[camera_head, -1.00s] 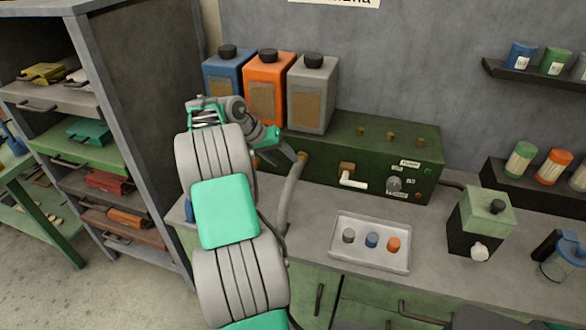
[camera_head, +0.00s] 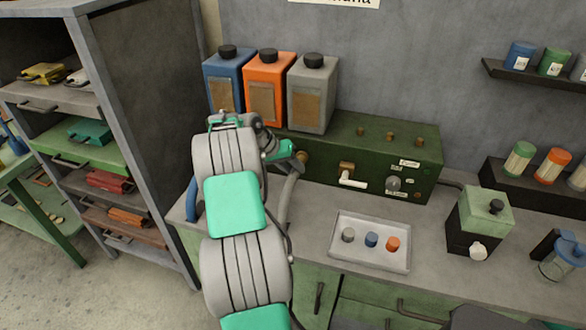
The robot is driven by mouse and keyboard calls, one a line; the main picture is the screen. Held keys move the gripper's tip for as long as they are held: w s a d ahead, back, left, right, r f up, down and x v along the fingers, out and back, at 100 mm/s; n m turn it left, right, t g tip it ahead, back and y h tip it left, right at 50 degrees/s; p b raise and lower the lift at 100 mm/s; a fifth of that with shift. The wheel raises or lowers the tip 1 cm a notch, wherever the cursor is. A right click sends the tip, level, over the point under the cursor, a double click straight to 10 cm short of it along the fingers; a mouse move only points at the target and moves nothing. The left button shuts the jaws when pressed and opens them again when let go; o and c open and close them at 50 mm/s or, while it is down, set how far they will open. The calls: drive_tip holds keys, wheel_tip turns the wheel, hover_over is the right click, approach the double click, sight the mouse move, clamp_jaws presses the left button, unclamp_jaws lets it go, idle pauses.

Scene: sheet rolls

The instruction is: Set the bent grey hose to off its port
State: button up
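The bent grey hose (camera_head: 284,205) hangs at the front of the green machine (camera_head: 375,150), just right of my arm. Its upper end lies below my gripper (camera_head: 296,157) and is partly hidden. The brass port (camera_head: 304,157) shows on the machine's front, beside my fingertips. The hose end looks lower and left of the port, but whether they still touch is unclear. My gripper is seen from behind and small, so whether its fingers are closed on the hose cannot be told.
Blue, orange (camera_head: 269,88) and grey (camera_head: 313,95) canisters stand behind my gripper. A white-handled valve (camera_head: 352,177) and a knob are on the machine's front. A tray (camera_head: 371,256) with three coloured caps lies in front. A blue hose (camera_head: 191,198) shows left of my arm.

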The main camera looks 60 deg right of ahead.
clamp_jaws()
idle(0.9)
